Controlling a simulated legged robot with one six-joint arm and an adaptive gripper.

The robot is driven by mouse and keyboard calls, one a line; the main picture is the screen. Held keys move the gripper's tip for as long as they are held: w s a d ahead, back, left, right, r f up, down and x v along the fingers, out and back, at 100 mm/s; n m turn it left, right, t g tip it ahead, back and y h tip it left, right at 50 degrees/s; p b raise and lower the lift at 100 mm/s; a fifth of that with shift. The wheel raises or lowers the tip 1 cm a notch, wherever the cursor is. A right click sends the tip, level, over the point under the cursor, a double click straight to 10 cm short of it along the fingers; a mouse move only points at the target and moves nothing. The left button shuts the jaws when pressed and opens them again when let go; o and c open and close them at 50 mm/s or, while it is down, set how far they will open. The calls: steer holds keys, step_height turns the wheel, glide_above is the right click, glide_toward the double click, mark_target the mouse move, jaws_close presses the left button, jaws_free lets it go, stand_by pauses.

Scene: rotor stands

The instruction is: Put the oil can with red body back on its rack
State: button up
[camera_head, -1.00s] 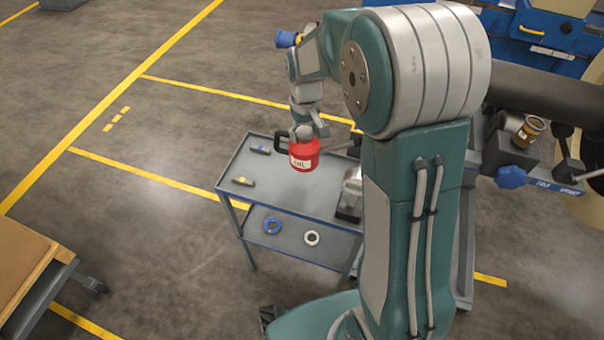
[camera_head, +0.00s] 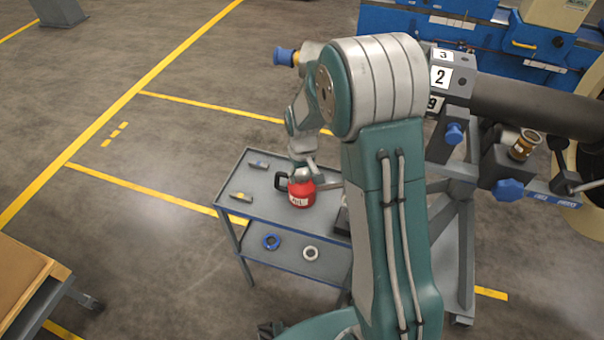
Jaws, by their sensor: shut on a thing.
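The oil can (camera_head: 301,194) has a red body, a pale label and a black handle on its left side. My gripper (camera_head: 302,177) is shut on the top of the can and holds it about upright. The can is over the grey top of the blue-edged cart (camera_head: 262,205); I cannot tell whether its base touches that top. The gripper's fingertips are small and partly hidden by the can and the wrist. No rack is clearly recognisable in view.
Two small tools (camera_head: 241,197) lie on the cart top's left side. A blue ring (camera_head: 271,242) and a white ring (camera_head: 311,254) lie on its lower shelf. Right of my arm stands a rotor stand with numbered blocks (camera_head: 441,77) and an amber-brown can (camera_head: 525,145).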

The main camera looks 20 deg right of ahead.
steer(key=o, duration=1.3)
step_height(320, 180, up, 12)
steer(key=s+r+m+t, duration=0.1)
steer(key=s+r+t, duration=0.2)
steer(key=s+r, duration=0.8)
steer(key=s+t, duration=0.1)
steer(key=s, duration=0.3)
steer(key=s+r, duration=0.1)
steer(key=s, duration=0.3)
steer(key=s+r+m+t, duration=0.1)
steer(key=s, duration=0.4)
steer(key=shift+s+r+t, duration=0.1)
steer(key=shift+r+t, duration=0.15)
steer(key=shift+t, duration=0.05)
